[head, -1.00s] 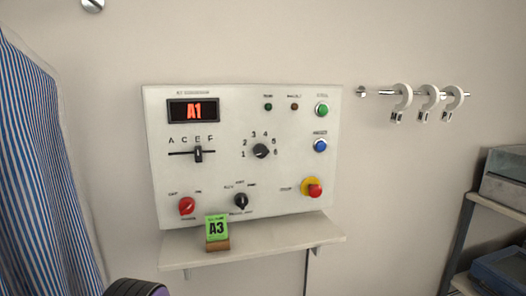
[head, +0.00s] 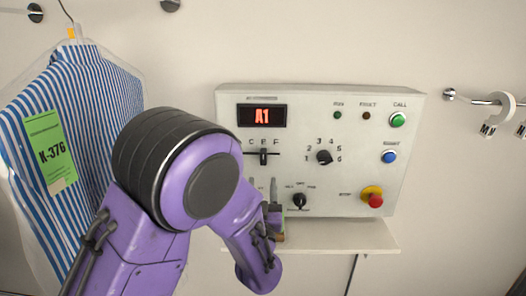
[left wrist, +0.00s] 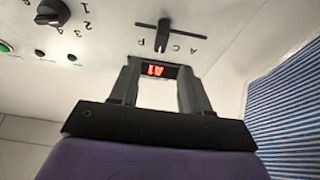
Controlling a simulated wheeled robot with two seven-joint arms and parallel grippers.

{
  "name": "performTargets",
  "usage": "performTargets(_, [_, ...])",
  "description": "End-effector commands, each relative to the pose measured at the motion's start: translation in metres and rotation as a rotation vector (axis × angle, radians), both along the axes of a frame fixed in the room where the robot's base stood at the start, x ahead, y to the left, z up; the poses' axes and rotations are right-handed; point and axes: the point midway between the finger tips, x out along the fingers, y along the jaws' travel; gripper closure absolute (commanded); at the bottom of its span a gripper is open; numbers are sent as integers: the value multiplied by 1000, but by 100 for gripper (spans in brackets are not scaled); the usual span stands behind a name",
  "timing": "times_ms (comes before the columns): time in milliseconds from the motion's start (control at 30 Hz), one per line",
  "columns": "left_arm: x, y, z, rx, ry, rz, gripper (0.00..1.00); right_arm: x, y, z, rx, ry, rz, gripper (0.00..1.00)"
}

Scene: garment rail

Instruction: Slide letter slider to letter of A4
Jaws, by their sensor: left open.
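The letter slider's black handle (head: 263,157) stands on its horizontal track on the white control panel, under or near the letter E. C, E and F show beside the track; my left arm hides its left end. The slider also shows in the left wrist view (left wrist: 166,32), beyond the fingertips. The red display (head: 263,116) reads A1. My left gripper (head: 262,184) is open and empty, just below the slider and apart from it. In the left wrist view its two fingers (left wrist: 158,68) frame the display. My right gripper is out of view.
The number dial (head: 324,157) and a lower black knob (head: 299,201) are right of the slider. A red stop button (head: 375,200) is at lower right. A shelf (head: 340,236) juts out below the panel. A bagged striped shirt (head: 95,85) hangs at left.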

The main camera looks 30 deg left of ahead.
Motion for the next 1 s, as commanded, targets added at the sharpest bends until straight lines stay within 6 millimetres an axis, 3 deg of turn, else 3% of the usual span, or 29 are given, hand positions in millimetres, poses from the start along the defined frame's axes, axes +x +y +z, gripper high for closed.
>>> performTargets(200, [38,25,22,-5,2,3,53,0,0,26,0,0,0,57])
performTargets(400, [66,42,33,-3,4,2,53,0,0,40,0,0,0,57])
performTargets(767, [74,47,33,-2,5,0,53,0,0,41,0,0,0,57])
performTargets(900, [74,47,33,-2,5,0,96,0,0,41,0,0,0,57])
performTargets(933, [74,47,33,-2,5,0,100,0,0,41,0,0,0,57])
performTargets(1000, [73,47,33,-2,5,0,100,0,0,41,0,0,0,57])
